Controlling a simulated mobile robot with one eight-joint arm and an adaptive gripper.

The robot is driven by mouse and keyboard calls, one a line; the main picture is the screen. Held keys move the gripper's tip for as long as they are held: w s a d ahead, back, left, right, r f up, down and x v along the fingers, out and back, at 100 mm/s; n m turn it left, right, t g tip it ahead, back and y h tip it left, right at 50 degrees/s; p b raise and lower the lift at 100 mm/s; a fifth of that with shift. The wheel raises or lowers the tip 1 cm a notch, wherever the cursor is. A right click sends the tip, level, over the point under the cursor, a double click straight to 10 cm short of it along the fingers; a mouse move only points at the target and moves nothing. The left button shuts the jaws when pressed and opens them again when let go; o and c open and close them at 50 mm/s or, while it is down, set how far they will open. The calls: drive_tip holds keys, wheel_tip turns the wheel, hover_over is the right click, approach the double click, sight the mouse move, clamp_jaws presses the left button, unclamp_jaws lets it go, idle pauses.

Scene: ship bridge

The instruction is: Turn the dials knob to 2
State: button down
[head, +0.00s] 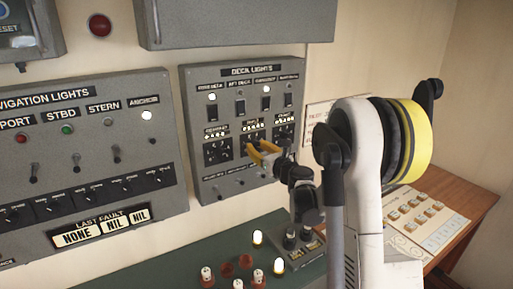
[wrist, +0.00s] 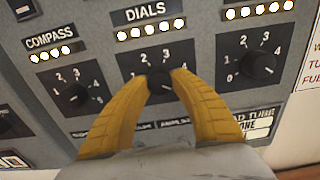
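The dials knob (wrist: 160,84) is a dark round knob under the DIALS label, in the middle of the wrist view. White numbers ring it; 1, 2, 3 and 4 can be made out. My gripper (wrist: 161,77) has its yellow fingers on either side of the knob, with the tips close in against it. The fingers cover part of the scale, and which number the knob points to cannot be made out. In the head view my gripper (head: 262,152) reaches the middle dial of the deck lights panel (head: 190,110) and hides most of that knob.
The compass knob (wrist: 75,93) is to the left and another knob (wrist: 262,66) to the right, both close to the fingers. Switches (head: 240,106) sit above the dials. A green console (head: 190,270) with lamps and buttons lies below. The navigation lights panel (head: 90,150) is at left.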

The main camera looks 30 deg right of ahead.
drive_tip(key=shift+n+b, duration=0.3)
drive_tip(key=shift+n, duration=0.1)
drive_tip(key=n+b, duration=0.2)
drive_tip(key=n, duration=0.1)
drive_tip(key=shift+f, duration=0.1)
drive_tip(key=n+b, duration=0.2)
drive_tip(key=n, duration=0.2)
drive_tip(key=n+b, duration=0.1)
drive_tip(key=n, duration=0.3)
drive_tip(key=n+b, duration=0.1)
drive_tip(key=n, duration=0.3)
drive_tip(key=shift+n+b, duration=0.3)
drive_tip(key=shift+b, duration=0.1)
drive_tip(key=n, duration=0.2)
drive_tip(key=n+b, duration=0.1)
drive_tip(key=n, duration=0.3)
drive_tip(key=shift+r, duration=0.25)
drive_tip(key=n, duration=0.3)
drive_tip(key=shift+n+b, duration=0.4)
drive_tip(key=shift+r+n, duration=0.1)
drive_tip(key=shift+n, duration=1.7)
